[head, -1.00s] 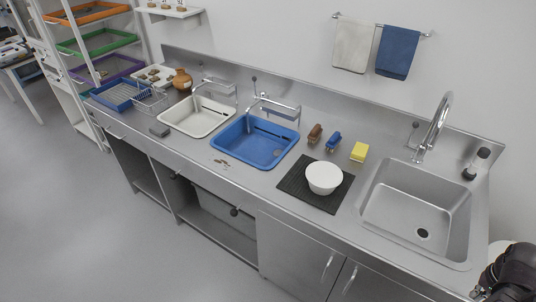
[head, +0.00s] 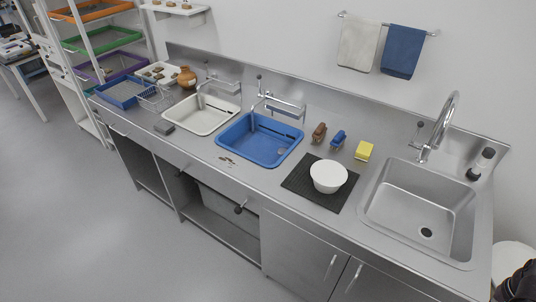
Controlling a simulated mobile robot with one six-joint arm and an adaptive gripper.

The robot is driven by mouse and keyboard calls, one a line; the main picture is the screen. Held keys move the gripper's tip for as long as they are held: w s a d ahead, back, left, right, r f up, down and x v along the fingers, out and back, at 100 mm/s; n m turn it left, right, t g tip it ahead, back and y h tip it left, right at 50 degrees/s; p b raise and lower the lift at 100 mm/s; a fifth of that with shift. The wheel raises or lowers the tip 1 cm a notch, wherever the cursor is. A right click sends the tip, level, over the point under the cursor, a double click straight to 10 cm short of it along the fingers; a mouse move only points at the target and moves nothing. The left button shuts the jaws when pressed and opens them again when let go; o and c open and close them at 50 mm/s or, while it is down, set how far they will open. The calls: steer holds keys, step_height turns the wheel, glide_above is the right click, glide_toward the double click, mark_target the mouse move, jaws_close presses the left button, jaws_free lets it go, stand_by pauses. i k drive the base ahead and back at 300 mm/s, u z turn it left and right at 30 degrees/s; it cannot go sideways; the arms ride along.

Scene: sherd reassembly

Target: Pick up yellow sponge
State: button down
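The yellow sponge (head: 364,151) sits on the steel counter, towards the back, left of the sink. It stands apart from the things around it. A dark part of my arm shows at the bottom right corner of the head view. My gripper's fingers are not visible, and nothing of mine is near the sponge.
A white bowl (head: 328,176) on a black mat (head: 301,184) lies in front of the sponge. A blue brush (head: 338,139) and a brown brush (head: 319,132) stand to its left. A tall faucet (head: 441,125) rises at its right, by the steel sink (head: 382,205). A blue basin (head: 237,142) is farther left.

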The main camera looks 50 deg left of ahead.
mark_target(364, 150)
steer(key=k, duration=1.15)
steer(key=u, duration=1.55)
steer(key=i, duration=1.05)
steer(key=z, duration=0.05)
